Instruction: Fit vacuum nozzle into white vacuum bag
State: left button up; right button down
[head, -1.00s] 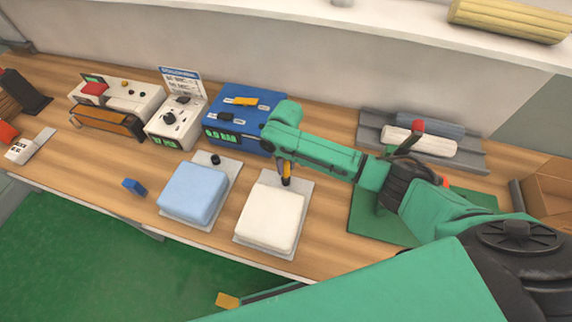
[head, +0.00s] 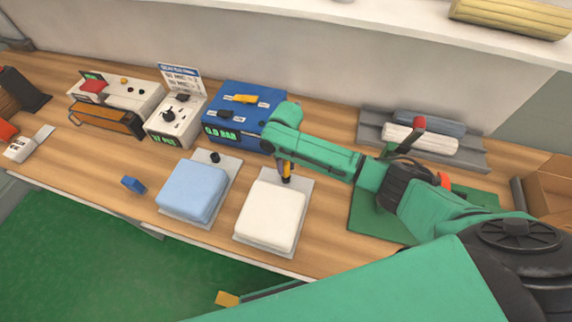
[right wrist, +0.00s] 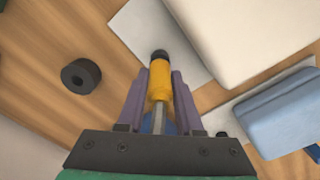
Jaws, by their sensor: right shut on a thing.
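The white vacuum bag (head: 270,217) lies on a grey plate (head: 302,188) on the bench; it fills the upper right of the right wrist view (right wrist: 250,35). My right gripper (head: 287,164) is above the bag's far edge. In the right wrist view, its purple fingers (right wrist: 160,100) are shut on the yellow vacuum nozzle (right wrist: 160,80). A black end shows at the nozzle's front, over the plate. I cannot tell whether this is the nozzle's tip or a port on the bag, nor whether they touch. My left gripper is out of view.
A light blue bag (head: 192,191) with a black port (head: 214,157) lies left of the white one. A blue machine (head: 255,112) stands behind. A small blue block (head: 133,185) is at the left. A black ring (right wrist: 80,75) lies on the wood.

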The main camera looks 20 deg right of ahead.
jog(key=shift+f+b, duration=0.3)
jog(key=shift+f, duration=0.35)
jog(key=shift+c, duration=2.4)
grip_release()
notch_tip(320, 180, up, 14)
jog(key=shift+f+b, duration=0.1)
jog(key=shift+b, duration=0.9)
jog(key=shift+r, duration=0.4)
